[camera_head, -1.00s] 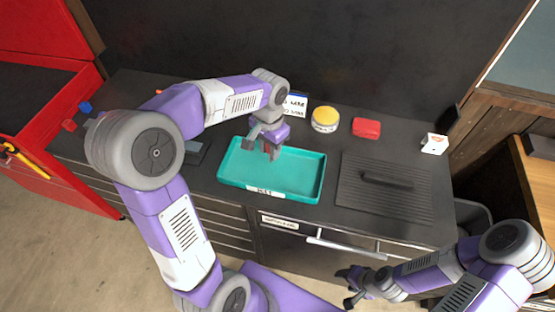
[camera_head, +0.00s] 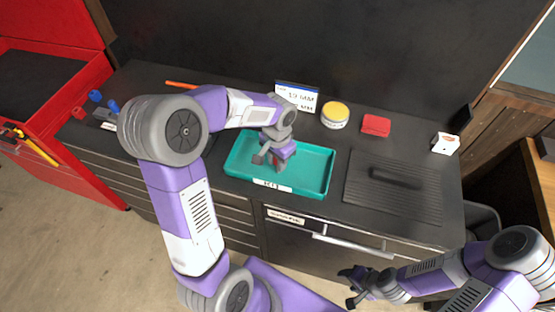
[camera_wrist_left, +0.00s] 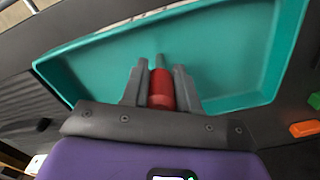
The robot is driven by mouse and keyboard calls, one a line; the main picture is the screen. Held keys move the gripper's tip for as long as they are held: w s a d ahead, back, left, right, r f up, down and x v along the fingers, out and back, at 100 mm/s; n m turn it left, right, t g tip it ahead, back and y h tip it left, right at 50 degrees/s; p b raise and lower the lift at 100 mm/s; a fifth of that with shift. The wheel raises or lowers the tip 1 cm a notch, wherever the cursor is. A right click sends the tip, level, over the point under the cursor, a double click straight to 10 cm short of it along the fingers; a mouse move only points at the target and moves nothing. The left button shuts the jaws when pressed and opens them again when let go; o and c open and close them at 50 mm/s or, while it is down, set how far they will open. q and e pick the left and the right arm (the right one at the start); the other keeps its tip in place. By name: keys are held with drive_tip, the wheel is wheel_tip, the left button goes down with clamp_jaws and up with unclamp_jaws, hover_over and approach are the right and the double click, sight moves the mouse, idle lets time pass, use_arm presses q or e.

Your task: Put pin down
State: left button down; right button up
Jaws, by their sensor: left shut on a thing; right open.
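My left gripper (camera_head: 270,160) is over the teal tray (camera_head: 316,187) on the dark counter. In the left wrist view the left gripper (camera_wrist_left: 160,85) is shut on a red pin (camera_wrist_left: 161,90) with a grey tip, held between the two fingers. The teal tray (camera_wrist_left: 235,50) lies behind and below it there. Whether the pin touches the tray floor cannot be told. My right gripper (camera_head: 352,286) is open and empty, in front of the counter at the lower right.
A sign reading 13 MM (camera_head: 297,96), a yellow-lidded tin (camera_head: 335,115) and a red item (camera_head: 376,125) stand behind the tray. A dark ribbed panel with a handle (camera_head: 395,190) lies to its right. A red cabinet (camera_head: 60,95) with blue and red bits nearby is at left.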

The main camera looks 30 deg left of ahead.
use_arm(q)
drive_tip(key=c, duration=0.9)
unclamp_jaws()
drive_tip(key=shift+f, duration=0.1)
drive_tip(key=shift+o, duration=0.2)
drive_tip(key=shift+r, duration=0.3)
wheel_tip(320, 180, up, 12)
drive_tip(key=shift+f+p, duration=0.1)
drive_tip(key=shift+p, duration=0.95)
